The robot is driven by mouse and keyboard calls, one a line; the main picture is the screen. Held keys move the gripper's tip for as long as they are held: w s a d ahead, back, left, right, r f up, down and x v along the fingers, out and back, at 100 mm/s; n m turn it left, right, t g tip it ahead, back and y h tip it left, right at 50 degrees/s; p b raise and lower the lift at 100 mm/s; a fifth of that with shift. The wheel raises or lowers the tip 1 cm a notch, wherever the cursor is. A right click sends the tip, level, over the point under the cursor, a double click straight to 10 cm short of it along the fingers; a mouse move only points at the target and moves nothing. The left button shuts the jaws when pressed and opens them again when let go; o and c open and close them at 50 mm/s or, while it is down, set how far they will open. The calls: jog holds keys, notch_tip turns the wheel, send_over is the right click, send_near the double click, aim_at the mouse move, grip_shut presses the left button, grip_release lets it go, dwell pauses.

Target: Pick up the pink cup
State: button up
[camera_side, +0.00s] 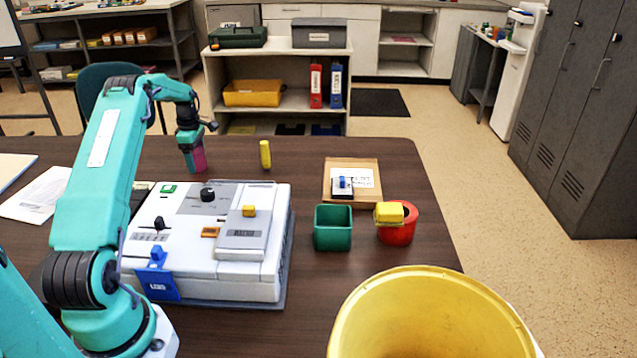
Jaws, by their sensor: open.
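The pink cup (199,161) stands on the dark table at the back left, behind the white machine. My gripper (190,142) points down right at the cup from above. It is open, with its fingers at the cup's upper part. The gripper hides the cup's rim and part of its left side. I cannot tell whether the fingers touch the cup.
A white machine (170,225) with knobs fills the table's left middle. A yellow cylinder (265,154) stands right of the cup.

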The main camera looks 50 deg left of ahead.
jog(key=c, duration=1)
jog(key=shift+c, duration=0.2)
jog(key=shift+r, duration=0.1)
jog(key=shift+r, duration=0.5)
notch_tip(320, 180, up, 3)
jog(key=shift+r, duration=0.1)
jog(key=w+d+r, duration=0.4)
jog(key=d+r, duration=0.2)
jog(key=d, duration=0.5)
jog(key=shift+r, duration=0.3)
